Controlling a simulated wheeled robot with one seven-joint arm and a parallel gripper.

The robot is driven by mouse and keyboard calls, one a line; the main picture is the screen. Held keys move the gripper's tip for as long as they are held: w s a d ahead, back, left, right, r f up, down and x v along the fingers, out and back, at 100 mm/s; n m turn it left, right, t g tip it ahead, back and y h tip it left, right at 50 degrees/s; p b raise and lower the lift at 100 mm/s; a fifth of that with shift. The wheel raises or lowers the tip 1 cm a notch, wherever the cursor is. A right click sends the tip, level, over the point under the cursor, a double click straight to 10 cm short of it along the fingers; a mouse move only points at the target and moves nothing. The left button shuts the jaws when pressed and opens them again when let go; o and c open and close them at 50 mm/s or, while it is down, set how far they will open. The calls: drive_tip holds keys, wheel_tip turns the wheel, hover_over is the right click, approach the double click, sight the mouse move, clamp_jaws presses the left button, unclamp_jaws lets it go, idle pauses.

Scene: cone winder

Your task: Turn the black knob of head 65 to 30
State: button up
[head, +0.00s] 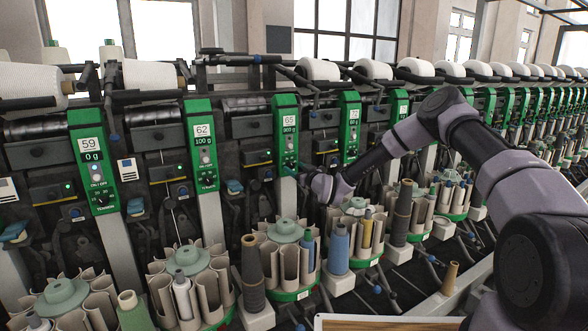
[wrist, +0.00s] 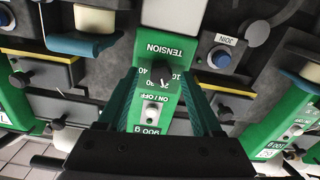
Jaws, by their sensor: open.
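The green panel of head 65 (head: 287,110) reads 65 and 900 g in the head view. My gripper (head: 298,172) is at its lower part and its knob cannot be made out there. In the wrist view the panel (wrist: 147,92) appears upside down, with TENSION and 900 g lettering. The black knob (wrist: 163,76) sits beside the scale numbers; its pointer is too small to read surely. My gripper (wrist: 160,76) is open, with one teal ridged finger on each side of the knob. No contact with the knob is visible.
A white on/off button (wrist: 152,108) is close to the knob. Blue buttons and yellow-edged boxes flank the panel. Cones and bobbin holders (head: 285,232) stand below.

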drive_tip(key=shift+w+a, duration=0.35)
drive_tip(key=shift+w, duration=0.15)
clamp_jaws()
drive_tip(key=shift+m, duration=0.3)
drive_tip(key=m, duration=0.4)
drive_tip(key=shift+m, duration=2.5)
drive_tip(key=shift+a, duration=0.1)
